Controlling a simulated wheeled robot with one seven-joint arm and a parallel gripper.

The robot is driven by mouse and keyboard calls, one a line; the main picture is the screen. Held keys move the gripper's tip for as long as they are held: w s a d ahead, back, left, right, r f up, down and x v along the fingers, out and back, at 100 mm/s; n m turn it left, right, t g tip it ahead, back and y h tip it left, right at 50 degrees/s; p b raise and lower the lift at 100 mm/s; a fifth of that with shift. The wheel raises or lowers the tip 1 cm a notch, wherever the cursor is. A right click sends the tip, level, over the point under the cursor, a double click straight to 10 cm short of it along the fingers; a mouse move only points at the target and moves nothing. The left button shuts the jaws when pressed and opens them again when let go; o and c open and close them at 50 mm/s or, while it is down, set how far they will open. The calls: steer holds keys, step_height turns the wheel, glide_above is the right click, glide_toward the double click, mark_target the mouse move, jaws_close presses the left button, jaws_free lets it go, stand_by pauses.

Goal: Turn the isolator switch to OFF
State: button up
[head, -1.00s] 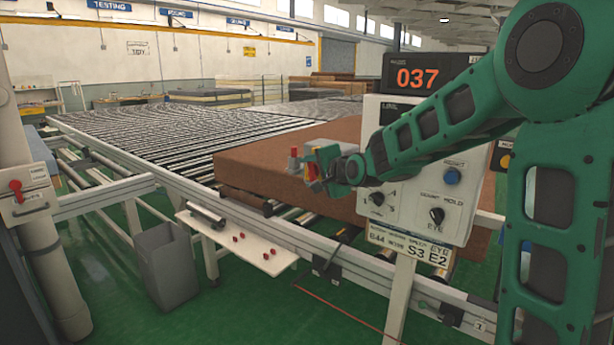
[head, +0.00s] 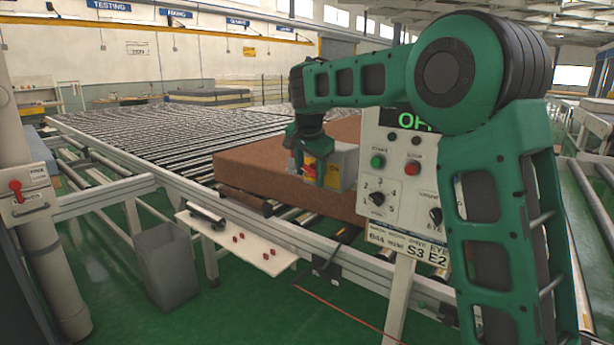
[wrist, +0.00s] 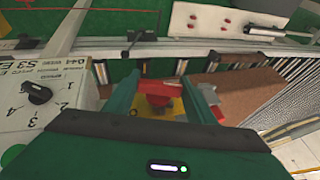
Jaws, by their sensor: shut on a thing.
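The isolator switch (head: 310,171) is a red handle on a yellow plate, on the side of a grey box left of the control panel. In the wrist view the red handle (wrist: 160,88) lies between the fingers, with the yellow plate (wrist: 174,106) behind it. My gripper (head: 313,176) points down at the box and is shut on the handle; the fingers also show in the wrist view (wrist: 166,92). The fingers partly cover the switch, and its markings cannot be read. The panel display (head: 411,119) shows green letters starting "OF", the rest hidden by my arm.
The white control panel (head: 398,205) with knobs and buttons stands close right of my gripper. A brown mattress (head: 250,170) lies on the roller conveyor (head: 130,135) behind. A grey bin (head: 167,265) and a shelf with red knobs (head: 240,240) are at front left.

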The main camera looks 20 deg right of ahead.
steer(key=shift+f+n+g+h, duration=0.15)
steer(key=shift+n+g+h, duration=0.15)
steer(key=shift+g+h, duration=0.65)
steer(key=shift+d+g, duration=0.1)
steer(key=shift+g, duration=0.15)
steer(key=o, duration=1)
steer(key=shift+o, duration=0.2)
steer(key=shift+r, duration=0.35)
steer(key=v, duration=1)
steer(key=shift+w, duration=0.1)
